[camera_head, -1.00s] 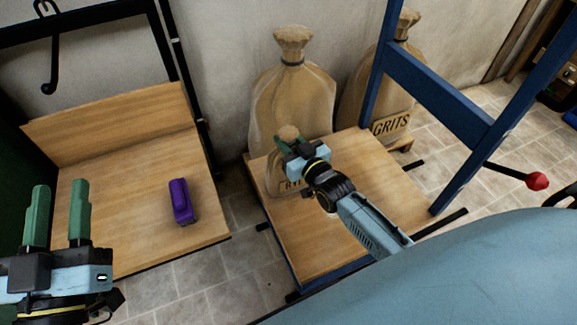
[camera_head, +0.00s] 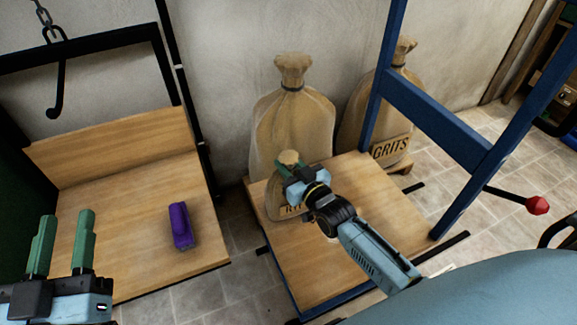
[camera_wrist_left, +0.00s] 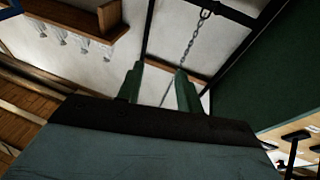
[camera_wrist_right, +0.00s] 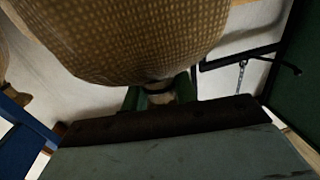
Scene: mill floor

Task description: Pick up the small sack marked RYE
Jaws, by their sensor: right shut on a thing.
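The small tan sack (camera_head: 281,206) stands upright on the wooden platform of a blue-framed cart (camera_head: 345,255). In the right wrist view the woven sack body (camera_wrist_right: 140,40) fills the upper part, with the neck between the fingers of the right gripper (camera_wrist_right: 160,92). I cannot see a gap under the sack. My left gripper (camera_head: 66,214) is open and empty at the lower left.
A large tan sack (camera_head: 293,125) stands behind the cart, and one marked GRITS (camera_head: 390,150) is at its right. A blue post frame (camera_head: 430,95) rises at the right. A purple object (camera_head: 181,226) lies on a wooden platform (camera_head: 120,220) at the left, below a hanging hook (camera_head: 54,85).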

